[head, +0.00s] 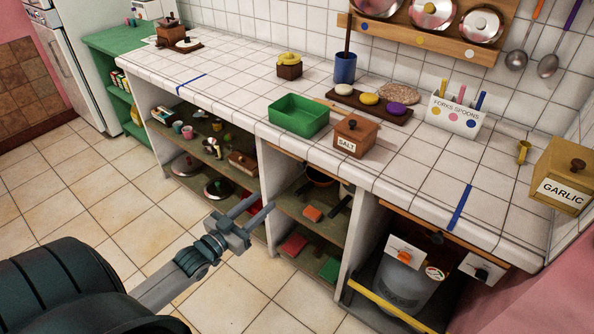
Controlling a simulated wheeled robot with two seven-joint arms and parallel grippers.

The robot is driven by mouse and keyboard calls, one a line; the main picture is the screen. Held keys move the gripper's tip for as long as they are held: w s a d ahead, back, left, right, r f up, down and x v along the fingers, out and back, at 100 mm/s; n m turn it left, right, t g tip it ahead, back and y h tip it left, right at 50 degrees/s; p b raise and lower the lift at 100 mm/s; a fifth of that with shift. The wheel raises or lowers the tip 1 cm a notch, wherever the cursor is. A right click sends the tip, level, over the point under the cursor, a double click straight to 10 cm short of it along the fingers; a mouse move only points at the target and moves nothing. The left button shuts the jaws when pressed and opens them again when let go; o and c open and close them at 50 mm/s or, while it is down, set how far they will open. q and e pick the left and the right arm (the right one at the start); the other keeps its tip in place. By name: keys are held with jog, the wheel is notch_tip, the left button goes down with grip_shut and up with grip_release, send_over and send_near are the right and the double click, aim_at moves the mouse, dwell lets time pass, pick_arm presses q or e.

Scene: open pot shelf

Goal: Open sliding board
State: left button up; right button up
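My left gripper (264,203) reaches in from the lower left, in front of the pot shelf under the tiled counter. Its two fingers are apart with nothing seen between them. It appears close to the upright divider (262,180) between the left and middle compartments; the exact distance cannot be told. The middle compartment holds a dark pan (320,177) on its shelf (305,212). I cannot pick out with certainty which piece is the sliding board; no panel covers the left or middle compartment. My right gripper is not in view.
The counter (230,70) carries a green tray (298,115), a salt box (355,134) and a garlic box (565,177). The right bay holds a grey bin (405,285) behind a yellow bar (385,305). The tiled floor (130,215) in front is clear.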

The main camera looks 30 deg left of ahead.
aim_at(300, 169)
pick_arm(q)
jog(key=shift+w, duration=0.15)
